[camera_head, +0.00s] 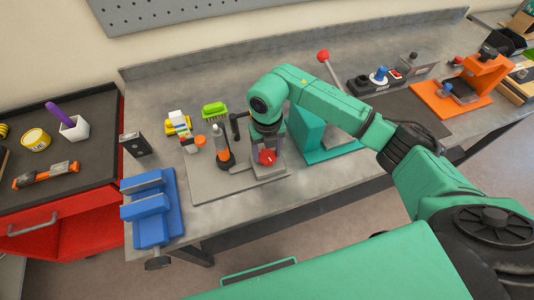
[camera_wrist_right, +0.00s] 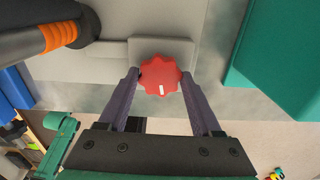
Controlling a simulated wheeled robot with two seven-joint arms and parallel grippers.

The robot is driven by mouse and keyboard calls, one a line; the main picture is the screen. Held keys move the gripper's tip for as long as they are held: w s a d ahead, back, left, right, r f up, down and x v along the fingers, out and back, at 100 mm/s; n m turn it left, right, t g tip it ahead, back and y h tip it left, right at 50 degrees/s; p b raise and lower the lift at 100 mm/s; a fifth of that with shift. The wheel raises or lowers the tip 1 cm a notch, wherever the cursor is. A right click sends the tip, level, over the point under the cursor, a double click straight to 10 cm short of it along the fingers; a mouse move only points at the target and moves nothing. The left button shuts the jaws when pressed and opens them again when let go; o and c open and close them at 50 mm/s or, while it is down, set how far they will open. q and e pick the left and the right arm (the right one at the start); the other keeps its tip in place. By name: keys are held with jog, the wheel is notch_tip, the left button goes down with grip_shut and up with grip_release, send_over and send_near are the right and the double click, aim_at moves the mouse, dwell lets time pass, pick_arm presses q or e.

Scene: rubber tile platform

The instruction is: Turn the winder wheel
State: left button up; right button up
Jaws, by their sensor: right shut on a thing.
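The winder wheel is a small red scalloped knob (camera_head: 267,157) with a white mark on its face. It sits at the front of a grey block on a light grey plate (camera_head: 215,189). In the right wrist view the wheel (camera_wrist_right: 160,73) is between the two finger tips, its white mark toward the lower edge. My right gripper (camera_head: 266,150) comes down over the wheel and is shut on it; the fingers show on both sides in the wrist view (camera_wrist_right: 161,76). The wheel's back and shaft are hidden. My left gripper is not in view.
An orange-and-black tool (camera_head: 224,152) stands just left of the wheel. A teal press (camera_head: 308,130) with a red-knobbed lever stands close on the right. A blue vise (camera_head: 151,212), a green brush (camera_head: 214,109) and an orange fixture (camera_head: 485,73) are farther off. The front bench edge is near.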

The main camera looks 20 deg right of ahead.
jog(key=m+b, duration=0.1)
jog(key=m, duration=0.4)
jog(key=shift+w+r, duration=0.15)
jog(key=shift+m+b, duration=0.3)
jog(key=o, duration=1.4)
